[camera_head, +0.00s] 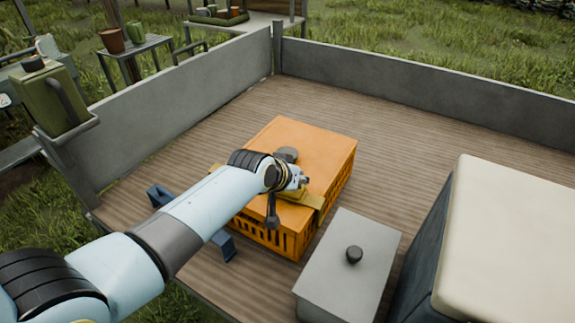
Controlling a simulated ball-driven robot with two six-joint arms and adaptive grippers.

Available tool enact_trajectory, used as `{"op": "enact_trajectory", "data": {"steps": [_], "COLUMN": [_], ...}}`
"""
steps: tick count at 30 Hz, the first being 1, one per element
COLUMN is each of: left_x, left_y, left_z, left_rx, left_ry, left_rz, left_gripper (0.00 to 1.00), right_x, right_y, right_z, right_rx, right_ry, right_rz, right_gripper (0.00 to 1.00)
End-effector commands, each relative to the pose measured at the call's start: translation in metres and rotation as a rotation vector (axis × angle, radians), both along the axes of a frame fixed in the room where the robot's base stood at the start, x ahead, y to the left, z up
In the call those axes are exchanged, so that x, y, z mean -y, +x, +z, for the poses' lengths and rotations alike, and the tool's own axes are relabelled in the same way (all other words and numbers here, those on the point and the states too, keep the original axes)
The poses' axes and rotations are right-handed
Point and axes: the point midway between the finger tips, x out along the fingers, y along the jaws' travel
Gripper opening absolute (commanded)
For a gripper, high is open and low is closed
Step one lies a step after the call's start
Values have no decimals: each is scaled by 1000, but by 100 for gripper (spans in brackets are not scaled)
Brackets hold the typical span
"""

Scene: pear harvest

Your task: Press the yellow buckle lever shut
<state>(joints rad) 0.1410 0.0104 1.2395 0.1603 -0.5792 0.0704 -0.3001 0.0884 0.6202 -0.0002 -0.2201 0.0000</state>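An orange crate (325,150) with a closed, flat orange top stands on the wooden deck, near the middle of the head view. A yellow strap or buckle part (308,199) lies across the crate's near top edge. My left arm reaches in from the lower left, and my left gripper (300,181) is over this yellow part. The hand and wrist cover much of the yellow part, so the lever's position is hidden. I cannot tell whether the fingers touch it or how far they are apart. My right gripper is not in view.
A grey lidded box (340,265) with a dark knob stands close to the crate's right front. A large cream-topped box (510,235) is at the right. Low grey side walls (420,85) bound the deck. A blue bracket (222,245) is by the crate's near left. The deck behind is clear.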

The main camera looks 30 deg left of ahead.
Motion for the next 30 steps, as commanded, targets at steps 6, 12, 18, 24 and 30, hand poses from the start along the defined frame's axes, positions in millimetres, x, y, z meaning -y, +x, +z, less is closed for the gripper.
{"op": "enact_trajectory", "data": {"steps": [6,12,18,24,30], "left_x": [-2,-12,-16,-15,-16], "left_y": [0,-1,-2,-2,1], "left_z": [0,2,2,2,17], "left_rx": [-1,-1,-1,-1,0], "left_ry": [-1,0,-2,-2,-2], "left_rz": [0,0,0,0,1], "left_gripper": [0,0,0,0,0], "right_x": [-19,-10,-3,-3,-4], "right_y": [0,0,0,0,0], "right_z": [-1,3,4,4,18], "right_rx": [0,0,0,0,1], "right_ry": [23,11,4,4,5], "right_rz": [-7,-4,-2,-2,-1], "right_gripper": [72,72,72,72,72]}}
